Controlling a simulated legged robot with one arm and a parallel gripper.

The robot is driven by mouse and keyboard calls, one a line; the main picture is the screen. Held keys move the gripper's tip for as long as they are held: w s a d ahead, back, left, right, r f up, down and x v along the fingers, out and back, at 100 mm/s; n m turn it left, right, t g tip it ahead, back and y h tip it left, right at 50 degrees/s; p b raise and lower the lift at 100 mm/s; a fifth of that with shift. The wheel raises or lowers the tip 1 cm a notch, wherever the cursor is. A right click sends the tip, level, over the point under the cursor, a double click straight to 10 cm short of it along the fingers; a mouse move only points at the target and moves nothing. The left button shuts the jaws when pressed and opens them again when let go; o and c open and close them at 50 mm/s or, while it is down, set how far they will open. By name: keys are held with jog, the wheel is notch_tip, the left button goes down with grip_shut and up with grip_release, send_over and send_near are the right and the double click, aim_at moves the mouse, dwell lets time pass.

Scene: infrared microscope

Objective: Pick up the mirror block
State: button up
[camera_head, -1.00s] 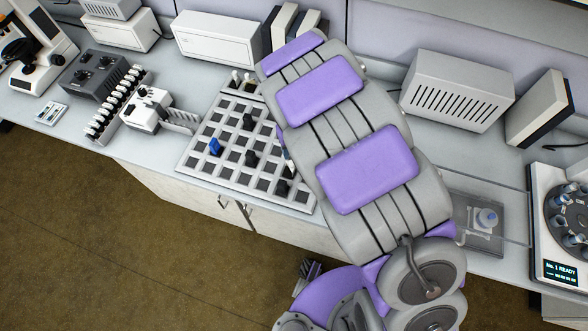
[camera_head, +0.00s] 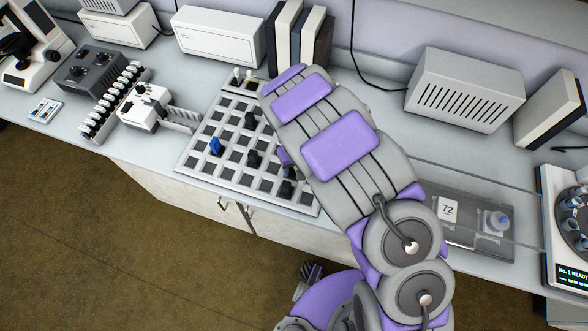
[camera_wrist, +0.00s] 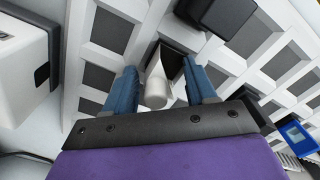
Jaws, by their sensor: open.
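My gripper (camera_wrist: 160,68) is open in the wrist view, pointing down at the pale grid board (camera_wrist: 74,50) with dark square cells. Between its two blue fingers stands a pale, rounded piece (camera_wrist: 156,88) with a dark area behind it, which looks like the mirror block. I cannot tell whether either finger touches it. In the head view my gripper (camera_head: 288,170) is low over the right part of the grid board (camera_head: 190,165), mostly hidden by my arm. The piece cannot be made out clearly there.
Black blocks (camera_head: 253,158) and a blue block (camera_head: 215,146) stand on the board; a black block (camera_wrist: 203,12) is close to my right finger in the wrist view. A white device (camera_head: 148,107) stands left of the board. A clear-covered tray (camera_head: 470,240) lies to the right.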

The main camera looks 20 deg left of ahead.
jog(key=shift+a+f, duration=0.1)
jog(key=shift+a, duration=0.1)
jog(key=shift+d, duration=0.6)
jog(key=c, duration=0.4)
jog(key=shift+a, duration=0.25)
grip_shut()
jog(key=shift+r, duration=0.2)
